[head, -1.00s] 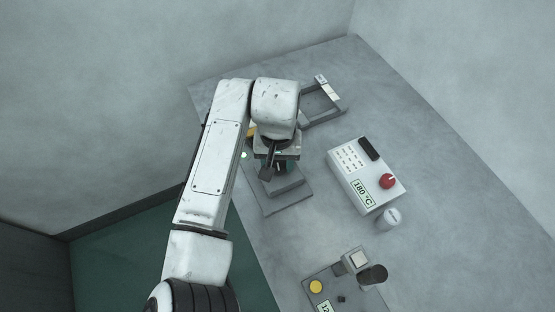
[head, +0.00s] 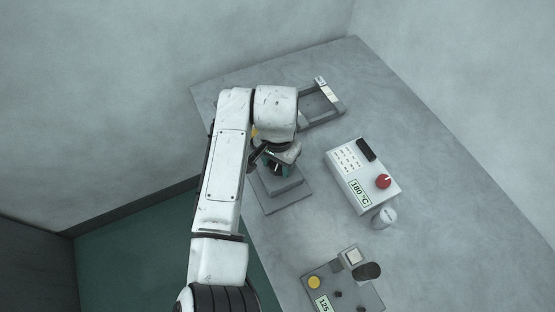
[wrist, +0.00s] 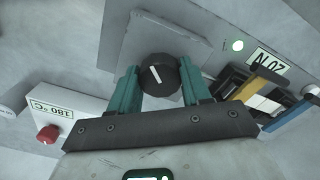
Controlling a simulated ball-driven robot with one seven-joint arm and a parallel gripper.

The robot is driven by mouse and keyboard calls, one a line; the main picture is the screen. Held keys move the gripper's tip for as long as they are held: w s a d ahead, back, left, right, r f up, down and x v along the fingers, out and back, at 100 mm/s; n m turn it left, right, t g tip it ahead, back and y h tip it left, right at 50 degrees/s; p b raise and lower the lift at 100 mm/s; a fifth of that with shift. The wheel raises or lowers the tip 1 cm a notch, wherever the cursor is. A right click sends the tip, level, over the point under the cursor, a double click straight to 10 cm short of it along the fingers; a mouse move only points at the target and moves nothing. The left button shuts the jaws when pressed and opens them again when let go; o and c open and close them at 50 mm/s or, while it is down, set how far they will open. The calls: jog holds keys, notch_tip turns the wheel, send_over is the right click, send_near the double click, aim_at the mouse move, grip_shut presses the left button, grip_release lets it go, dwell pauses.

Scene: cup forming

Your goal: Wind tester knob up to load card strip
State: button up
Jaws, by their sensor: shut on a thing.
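The dark round knob (wrist: 158,74) with a white pointer line shows in the wrist view on a grey plate (wrist: 200,45). My gripper (wrist: 160,78) has its teal fingers on either side of the knob and is shut on it. A tester display (wrist: 268,62), upside down in this view, seems to read 20 N. Pale strip-like pieces (wrist: 268,104) lie by a yellow-tipped bar (wrist: 264,82); I cannot tell which is the card strip. In the head view my gripper (head: 272,166) is over the grey stepped base (head: 286,198), and my arm hides the knob.
A white controller box (head: 362,178) showing 180 °C with a red knob (head: 383,181) stands to the right. A grey cylinder (head: 384,217) is beside it. A grey frame (head: 324,102) lies behind. A yellow-button unit (head: 340,285) is at the front. Bare table lies at right.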

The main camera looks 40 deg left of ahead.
dwell(0.4)
jog(key=o, duration=1.1)
jog(key=shift+c, duration=0.2)
notch_tip(320, 180, up, 11)
jog(key=b, duration=0.1)
jog(key=shift+f, duration=0.1)
dwell(0.4)
